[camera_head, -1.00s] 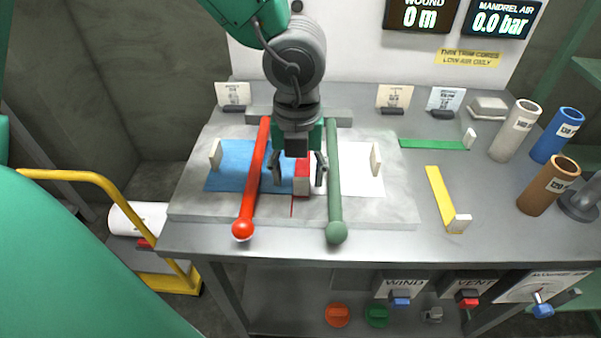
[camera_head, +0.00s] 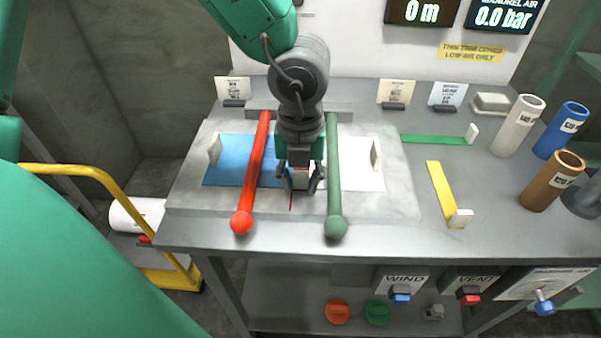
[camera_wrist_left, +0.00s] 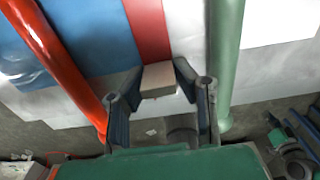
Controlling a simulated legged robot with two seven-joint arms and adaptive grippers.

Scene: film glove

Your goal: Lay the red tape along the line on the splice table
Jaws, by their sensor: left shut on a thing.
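The red tape (camera_wrist_left: 147,30) shows in the left wrist view as a strip between the blue film (camera_wrist_left: 85,35) and the white film (camera_wrist_left: 185,30), with a pale end block (camera_wrist_left: 158,78). My left gripper (camera_head: 302,187) is over the middle of the splice table (camera_head: 395,205), its fingers shut on the tape's end block. The gripper hides most of the tape in the head view. I cannot tell how closely the tape touches the films.
A red bar (camera_head: 253,170) and a green bar (camera_head: 334,170) flank my gripper closely. Yellow tape (camera_head: 440,190) and green tape (camera_head: 437,139) lie to the right, near the white (camera_head: 518,125), blue (camera_head: 562,130) and brown (camera_head: 553,182) tubes.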

